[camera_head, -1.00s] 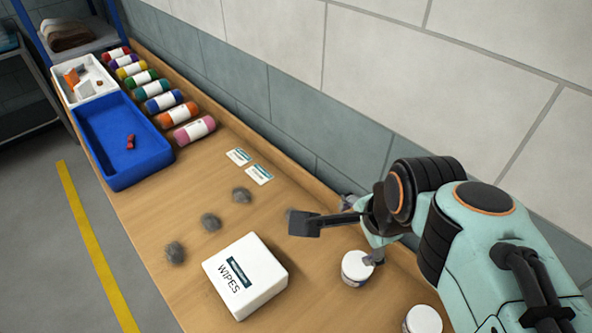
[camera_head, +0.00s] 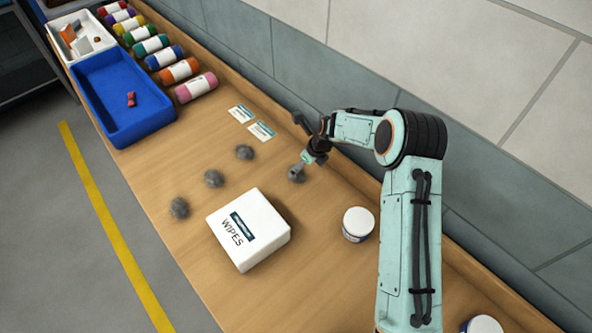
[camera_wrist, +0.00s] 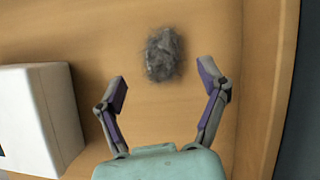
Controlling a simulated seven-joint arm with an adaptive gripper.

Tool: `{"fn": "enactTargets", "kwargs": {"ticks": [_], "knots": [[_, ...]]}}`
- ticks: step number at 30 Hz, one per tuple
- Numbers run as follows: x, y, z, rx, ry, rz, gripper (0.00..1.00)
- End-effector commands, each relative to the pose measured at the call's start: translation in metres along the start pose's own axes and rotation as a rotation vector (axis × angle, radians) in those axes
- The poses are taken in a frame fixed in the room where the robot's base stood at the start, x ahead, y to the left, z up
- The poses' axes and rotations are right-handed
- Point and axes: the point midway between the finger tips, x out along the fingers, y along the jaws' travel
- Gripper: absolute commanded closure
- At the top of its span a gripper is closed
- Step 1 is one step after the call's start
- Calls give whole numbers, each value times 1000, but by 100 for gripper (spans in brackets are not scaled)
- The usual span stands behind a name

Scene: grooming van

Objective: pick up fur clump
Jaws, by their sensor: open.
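Several grey fur clumps lie on the wooden bench. The one nearest my gripper, a fur clump (camera_head: 296,173), is partly hidden by the gripper in the head view. In the wrist view this fur clump (camera_wrist: 165,54) lies just beyond my open fingertips, roughly midway between them. My gripper (camera_wrist: 170,90) is open and empty; it also shows in the head view (camera_head: 306,162), close to that clump. The other fur clumps, a right one (camera_head: 244,152), a middle one (camera_head: 213,178) and a left one (camera_head: 179,208), lie in a loose row.
A white wipes box (camera_head: 250,230) stands left of the gripper, with a white jar (camera_head: 357,224) in front. Two cards (camera_head: 251,122) lie behind. A blue tray (camera_head: 120,105) and coloured rolls (camera_head: 179,71) are at the far end. The wall bounds the right side.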

Motion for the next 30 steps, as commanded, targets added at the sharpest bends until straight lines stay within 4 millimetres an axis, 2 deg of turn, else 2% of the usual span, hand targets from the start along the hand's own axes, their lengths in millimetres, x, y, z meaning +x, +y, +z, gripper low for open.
{"fn": "enactTargets", "kwargs": {"ticks": [3, 7, 17, 18, 23, 30], "knots": [[21, 1, 0, -1, 1, 1, 27], [35, 0, 0, -1, 1, 0, 27], [41, 0, 0, -2, 0, -1, 27], [41, 0, 0, -2, 0, -1, 36], [41, 0, 0, -1, 0, -1, 67], [41, 0, 0, -1, 0, -1, 69]]}}
